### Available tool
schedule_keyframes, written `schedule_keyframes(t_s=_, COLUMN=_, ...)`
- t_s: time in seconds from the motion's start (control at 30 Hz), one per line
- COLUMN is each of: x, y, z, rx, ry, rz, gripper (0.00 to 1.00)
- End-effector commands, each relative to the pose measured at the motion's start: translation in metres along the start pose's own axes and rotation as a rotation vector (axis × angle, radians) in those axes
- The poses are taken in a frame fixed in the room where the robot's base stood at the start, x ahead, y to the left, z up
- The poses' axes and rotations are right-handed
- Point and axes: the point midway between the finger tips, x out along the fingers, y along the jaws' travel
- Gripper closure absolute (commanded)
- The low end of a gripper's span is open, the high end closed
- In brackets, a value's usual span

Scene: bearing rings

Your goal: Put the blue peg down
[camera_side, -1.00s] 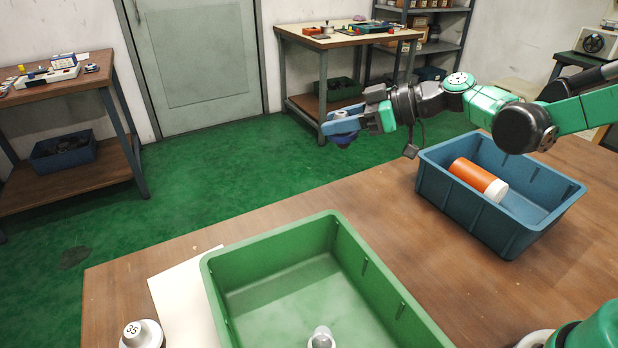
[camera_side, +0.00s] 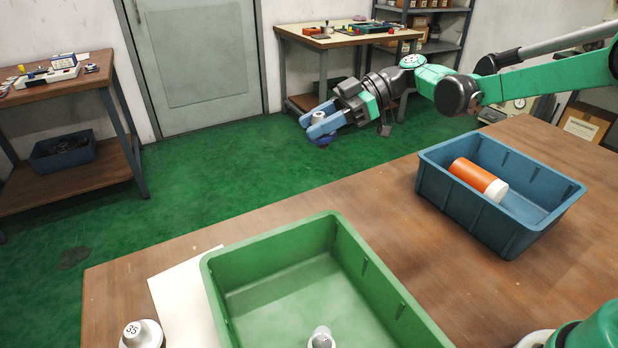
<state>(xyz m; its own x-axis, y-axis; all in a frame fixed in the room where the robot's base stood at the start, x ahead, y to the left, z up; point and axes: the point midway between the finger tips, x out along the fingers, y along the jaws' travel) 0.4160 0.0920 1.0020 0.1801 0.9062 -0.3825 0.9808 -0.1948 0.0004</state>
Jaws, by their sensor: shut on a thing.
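My gripper (camera_side: 309,126) is at the upper middle of the side view, high and beyond the table's far edge. Its two light-blue fingers point left and are shut on the blue peg (camera_side: 327,139). A dark blue rounded part of the peg shows below the fingers, and a small pale top shows above them. The fingers hide its middle. The peg hangs in the air, apart from the table and both bins.
A green bin (camera_side: 273,246) stands at the table's front, with a grey peg (camera_side: 321,339) inside. A white piece marked 35 (camera_side: 143,336) stands left of it, near a pale sheet (camera_side: 180,300). A blue bin (camera_side: 545,215) at right holds an orange-and-white cylinder (camera_side: 478,179). Bare wood (camera_side: 400,215) lies between the bins.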

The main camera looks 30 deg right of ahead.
Motion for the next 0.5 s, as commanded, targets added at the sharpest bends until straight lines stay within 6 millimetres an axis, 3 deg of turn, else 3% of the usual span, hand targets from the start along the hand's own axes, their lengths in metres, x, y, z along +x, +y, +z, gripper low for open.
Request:
schedule_keyframes(t_s=0.3, x=0.035, y=0.0, z=0.084, rx=0.001, ry=0.001, rz=0.001, gripper=1.0)
schedule_keyframes(t_s=0.5, x=0.044, y=0.0, z=0.106, rx=0.001, ry=0.001, rz=0.001, gripper=1.0)
